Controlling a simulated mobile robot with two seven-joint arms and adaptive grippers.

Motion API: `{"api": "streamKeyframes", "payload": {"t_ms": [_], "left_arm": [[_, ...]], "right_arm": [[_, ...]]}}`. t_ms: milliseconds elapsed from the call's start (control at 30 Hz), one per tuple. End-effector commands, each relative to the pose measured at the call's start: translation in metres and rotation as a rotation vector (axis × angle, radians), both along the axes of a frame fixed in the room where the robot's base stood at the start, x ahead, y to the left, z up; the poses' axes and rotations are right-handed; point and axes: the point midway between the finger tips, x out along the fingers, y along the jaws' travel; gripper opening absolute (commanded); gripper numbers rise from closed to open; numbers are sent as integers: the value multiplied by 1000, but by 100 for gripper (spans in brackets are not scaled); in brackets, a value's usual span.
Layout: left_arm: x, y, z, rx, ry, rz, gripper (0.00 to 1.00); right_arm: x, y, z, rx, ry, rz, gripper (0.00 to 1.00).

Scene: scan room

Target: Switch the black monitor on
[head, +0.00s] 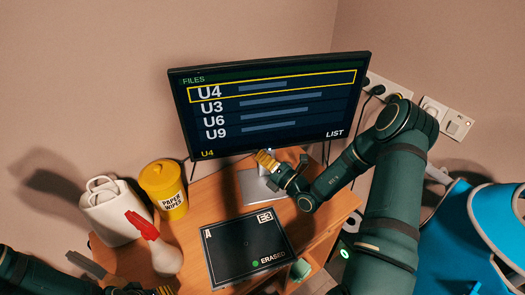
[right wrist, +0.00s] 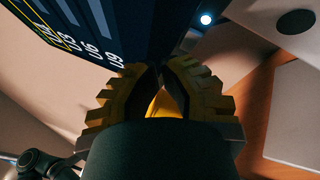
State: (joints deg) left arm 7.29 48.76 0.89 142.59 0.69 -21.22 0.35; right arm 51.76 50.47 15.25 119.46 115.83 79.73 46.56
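The black monitor (head: 270,103) stands at the back of the desk, its screen lit with a FILES list of U4, U3, U6 and U9, U4 framed in yellow. My right gripper (head: 266,160) is just below the monitor's lower edge, near its middle. In the right wrist view its yellow fingertips (right wrist: 160,72) meet, with nothing seen held. The monitor's dark underside and screen (right wrist: 100,30) are just beyond them; I cannot tell whether they touch. A small bluish-white light (right wrist: 206,19) glows to their right. My left gripper (head: 160,291) is mostly cut off at the bottom edge.
A black pad marked ERASED (head: 245,250) lies on the wooden desk (head: 205,203). A yellow paper-wipes tub (head: 165,188), a white spray bottle with red head (head: 157,248) and a white container (head: 112,212) stand left. Wall sockets (head: 447,120) and a blue chair (head: 470,240) are right.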

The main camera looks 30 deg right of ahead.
Motion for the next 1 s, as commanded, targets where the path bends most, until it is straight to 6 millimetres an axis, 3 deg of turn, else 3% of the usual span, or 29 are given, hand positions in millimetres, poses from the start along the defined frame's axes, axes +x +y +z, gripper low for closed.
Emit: {"api": "streamKeyframes", "payload": {"t_ms": [167,700,1000], "left_arm": [[0,0,1,0,0,0,47],[0,0,17,0,0,0,47],[0,0,17,0,0,0,47]], "right_arm": [[-2,1,0,1,1,0,0],[-45,14,0,2,1,0,0],[-48,15,0,0,0,0,0]]}}
